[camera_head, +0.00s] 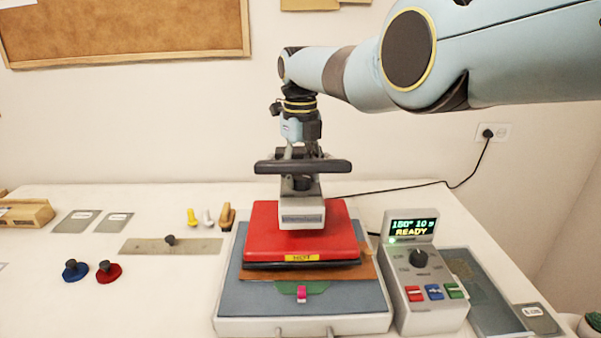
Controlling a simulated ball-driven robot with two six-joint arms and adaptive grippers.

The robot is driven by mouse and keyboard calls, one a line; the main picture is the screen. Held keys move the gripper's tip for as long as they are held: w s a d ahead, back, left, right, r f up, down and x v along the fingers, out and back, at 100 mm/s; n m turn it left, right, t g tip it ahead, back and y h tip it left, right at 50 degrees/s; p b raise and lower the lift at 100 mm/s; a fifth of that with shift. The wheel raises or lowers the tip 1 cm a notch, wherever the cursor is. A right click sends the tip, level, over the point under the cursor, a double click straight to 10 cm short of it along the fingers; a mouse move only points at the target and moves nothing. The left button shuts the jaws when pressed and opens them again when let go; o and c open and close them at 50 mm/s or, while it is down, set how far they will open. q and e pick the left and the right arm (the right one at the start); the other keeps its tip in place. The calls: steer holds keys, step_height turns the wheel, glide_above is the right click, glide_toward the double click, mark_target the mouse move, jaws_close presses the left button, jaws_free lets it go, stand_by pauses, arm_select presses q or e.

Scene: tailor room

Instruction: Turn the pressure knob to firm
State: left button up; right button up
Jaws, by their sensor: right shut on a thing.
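The heat press has a red upper plate (290,225) marked HOT and a black handle bar (303,167) across its front. My right arm comes in from the right, and my right gripper (303,151) points down at the top of the press, just behind the bar. It is shut on what looks like the pressure knob on the press head, which the fingers and bar hide almost wholly. I cannot read its setting. My left gripper is not in view.
A control box (432,310) with a black dial (418,258), coloured buttons and a screen (412,228) showing READY stands right of the press. A brown sheet (368,266) and green piece (315,287) lie under the red plate. Blue (75,270) and red (108,273) knobbed discs lie left.

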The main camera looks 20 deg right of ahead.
mark_target(300, 176)
steer(key=shift+m, duration=0.6)
steer(key=o, duration=1.2)
step_height(300, 176, up, 12)
steer(key=shift+f, duration=0.1)
